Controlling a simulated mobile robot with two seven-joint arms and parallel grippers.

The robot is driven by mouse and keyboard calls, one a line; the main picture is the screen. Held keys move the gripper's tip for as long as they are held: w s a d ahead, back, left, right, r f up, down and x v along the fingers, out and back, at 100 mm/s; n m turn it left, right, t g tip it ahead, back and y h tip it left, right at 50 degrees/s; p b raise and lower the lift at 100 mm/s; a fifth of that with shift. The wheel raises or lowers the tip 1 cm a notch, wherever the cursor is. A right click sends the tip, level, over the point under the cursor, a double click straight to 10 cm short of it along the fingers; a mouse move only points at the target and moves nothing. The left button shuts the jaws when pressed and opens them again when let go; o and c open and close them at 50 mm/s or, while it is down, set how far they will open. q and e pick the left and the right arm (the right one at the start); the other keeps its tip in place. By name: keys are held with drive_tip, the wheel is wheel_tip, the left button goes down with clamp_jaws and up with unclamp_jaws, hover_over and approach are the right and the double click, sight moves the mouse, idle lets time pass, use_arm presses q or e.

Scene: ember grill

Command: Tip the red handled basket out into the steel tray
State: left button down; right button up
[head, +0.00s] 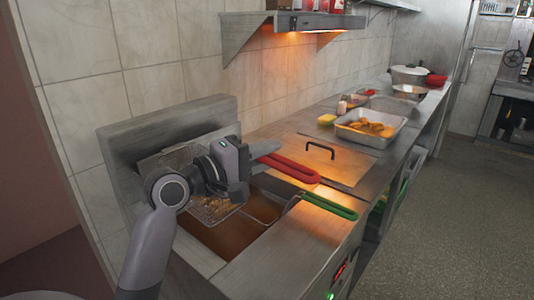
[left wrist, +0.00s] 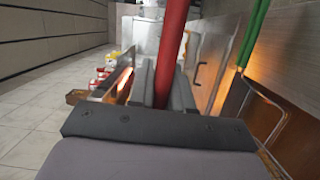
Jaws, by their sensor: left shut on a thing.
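The red handle (head: 290,168) of the basket reaches to the right from my left gripper (head: 248,172), over the fryer's front part. My left gripper is shut on this handle; in the left wrist view the red handle (left wrist: 172,45) runs between the jaws. The wire mesh basket (head: 182,157) shows behind and below my gripper, over the fryer well, partly hidden by my wrist. Brown food pieces show in mesh below the wrist. The steel tray (head: 353,136) stands on the counter further back, with golden fried pieces in it. My right gripper is out of view.
A green handle (head: 330,207) of another basket lies just in front, also seen in the left wrist view (left wrist: 254,35). A flat steel lid (head: 335,165) with a black handle lies before the tray. A yellow item (head: 326,120) and containers stand behind. A heat-lamp shelf (head: 300,22) hangs above.

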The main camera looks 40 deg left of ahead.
sight(289, 160)
use_arm(q)
wheel_tip(289, 160, up, 3)
drive_tip(key=shift+f+p, duration=0.2)
drive_tip(key=shift+p, duration=0.6)
drive_tip(key=shift+r, duration=1)
drive_tip(key=shift+d, duration=0.1)
drive_tip(key=shift+s+d, duration=0.15)
drive_tip(key=shift+d, duration=1.05)
drive_tip(key=shift+s+d, duration=0.1)
drive_tip(key=shift+d, duration=1.05)
